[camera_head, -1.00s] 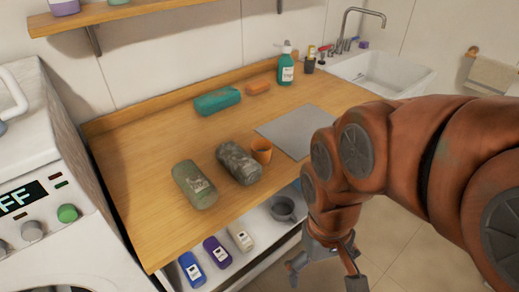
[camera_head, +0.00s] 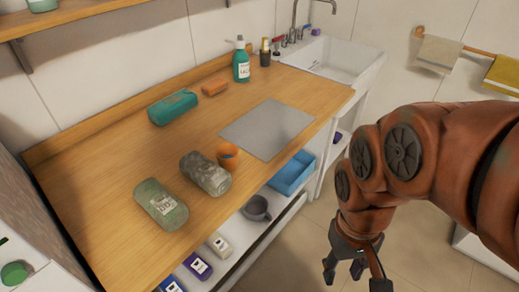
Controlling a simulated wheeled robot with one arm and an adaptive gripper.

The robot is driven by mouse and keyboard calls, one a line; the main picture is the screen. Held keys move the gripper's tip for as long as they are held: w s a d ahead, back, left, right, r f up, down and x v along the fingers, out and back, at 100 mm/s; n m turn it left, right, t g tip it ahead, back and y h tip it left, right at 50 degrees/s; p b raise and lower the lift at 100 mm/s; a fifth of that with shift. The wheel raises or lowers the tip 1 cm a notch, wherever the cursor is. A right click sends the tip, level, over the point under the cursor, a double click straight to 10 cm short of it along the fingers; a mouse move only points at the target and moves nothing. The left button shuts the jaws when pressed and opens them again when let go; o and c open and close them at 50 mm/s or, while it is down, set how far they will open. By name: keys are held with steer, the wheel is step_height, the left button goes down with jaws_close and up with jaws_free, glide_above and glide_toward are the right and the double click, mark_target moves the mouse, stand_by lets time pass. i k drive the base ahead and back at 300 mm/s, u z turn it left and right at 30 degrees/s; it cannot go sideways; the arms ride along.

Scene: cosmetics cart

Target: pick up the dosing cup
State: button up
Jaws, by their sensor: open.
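A small orange cup (camera_head: 228,157), which looks like the dosing cup, stands on the wooden counter (camera_head: 110,165) near its front edge. It touches or nearly touches a grey mottled bottle (camera_head: 205,174) lying to its left. My gripper (camera_head: 354,274) hangs open and empty at the lower right, over the floor in front of the counter. It is well apart from the orange cup, to the right of it and lower in the picture. Part of its fingers is cut off by the bottom edge.
A green bottle (camera_head: 161,204) lies at the counter's left front. A grey mat (camera_head: 268,129) is right of the cup. A teal pouch (camera_head: 173,106), orange bar (camera_head: 214,88) and green pump bottle (camera_head: 241,64) are behind. The shelf below holds a grey mug (camera_head: 257,208) and blue bin (camera_head: 291,173).

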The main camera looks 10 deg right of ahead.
mark_target(227, 154)
steer(key=z, duration=0.15)
steer(key=k, duration=0.95)
steer(key=u, duration=1.15)
steer(key=i, duration=0.5)
steer(key=u, duration=0.05)
